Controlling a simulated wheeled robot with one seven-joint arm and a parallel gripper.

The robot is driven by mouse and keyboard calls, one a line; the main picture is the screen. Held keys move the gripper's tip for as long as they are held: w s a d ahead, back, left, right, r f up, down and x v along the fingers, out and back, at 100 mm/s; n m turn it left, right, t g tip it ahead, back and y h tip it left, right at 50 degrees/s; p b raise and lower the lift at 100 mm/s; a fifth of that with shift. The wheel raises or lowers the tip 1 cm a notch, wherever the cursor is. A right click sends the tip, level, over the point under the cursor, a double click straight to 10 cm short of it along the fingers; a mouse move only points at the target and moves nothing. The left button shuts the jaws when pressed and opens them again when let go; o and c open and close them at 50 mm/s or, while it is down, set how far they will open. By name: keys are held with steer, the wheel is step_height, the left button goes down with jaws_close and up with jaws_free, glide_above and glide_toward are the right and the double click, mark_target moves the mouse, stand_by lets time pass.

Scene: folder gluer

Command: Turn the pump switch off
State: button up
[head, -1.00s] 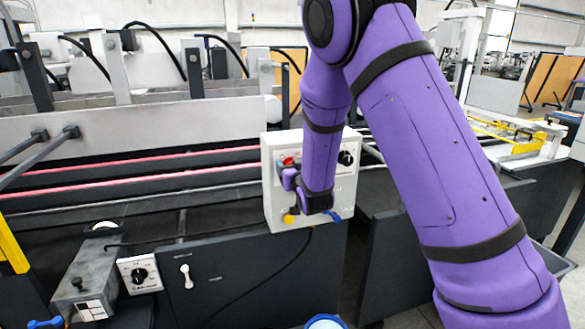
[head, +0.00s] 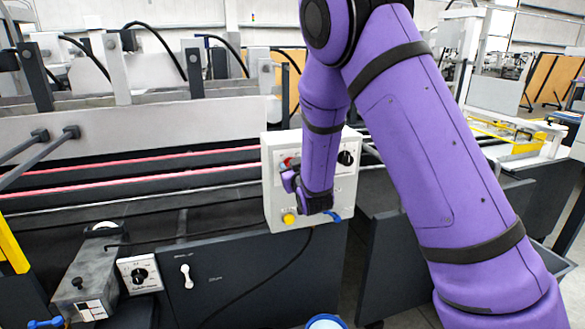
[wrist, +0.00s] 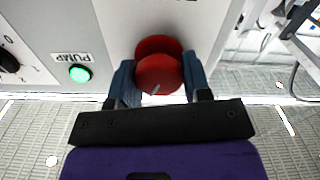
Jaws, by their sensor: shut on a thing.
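The pale control box (head: 275,205) stands in front of the machine in the head view. A round red knob (wrist: 157,70) with a small white mark sits near the box's edge in the wrist view. My gripper (wrist: 160,78) has its two blue fingers on either side of this knob, shut on it. A lit green lamp (wrist: 80,73) is beside it, with a PUMP label (wrist: 72,57) next to it. In the head view a bit of red (head: 286,162) shows at the box's upper left, and my arm hides much of the box's face.
A black dial (head: 346,158) is at the box's upper right and a yellow button (head: 289,219) at its lower left. A smaller dial panel (head: 139,274) and a white toggle (head: 186,276) are lower left. Red-edged rails (head: 130,165) run behind.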

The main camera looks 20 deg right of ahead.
steer(key=n, duration=0.5)
steer(key=shift+a+f+n, duration=0.1)
steer(key=shift+n, duration=0.2)
steer(key=n, duration=0.5)
steer(key=shift+f+n, duration=0.1)
steer(key=shift+n, duration=0.2)
steer(key=o, duration=0.9)
steer(key=shift+s, duration=0.1)
steer(key=s, duration=1)
steer(key=shift+s, duration=0.35)
